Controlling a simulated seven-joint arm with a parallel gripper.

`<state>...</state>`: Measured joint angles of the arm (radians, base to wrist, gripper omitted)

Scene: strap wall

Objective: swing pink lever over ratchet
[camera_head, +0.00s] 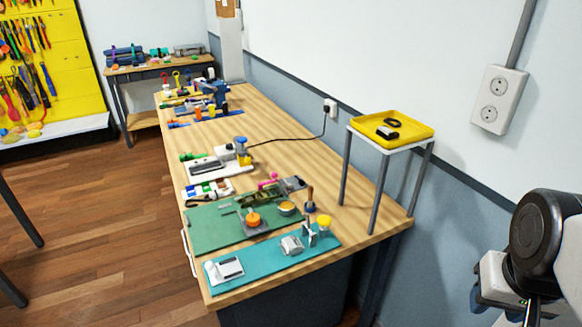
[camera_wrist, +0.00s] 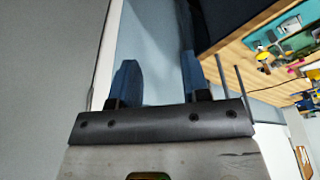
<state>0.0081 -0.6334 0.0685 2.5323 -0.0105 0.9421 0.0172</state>
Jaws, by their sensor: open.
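A small pink lever (camera_head: 268,181) shows in the head view beside the green mat on the long wooden bench. A dark grey block (camera_head: 292,184) is right beside it and may be the ratchet; it is too small to tell. My gripper (camera_wrist: 160,80) shows in the wrist view with its two dark blue fingers apart and nothing between them. It is away from the bench, near the grey-blue wall. In the head view my wrist is at the lower right, far from the pink lever.
The green mat (camera_head: 205,232) and teal board (camera_head: 262,270) hold several small fixtures. A black cable (camera_head: 290,138) runs to a wall socket.

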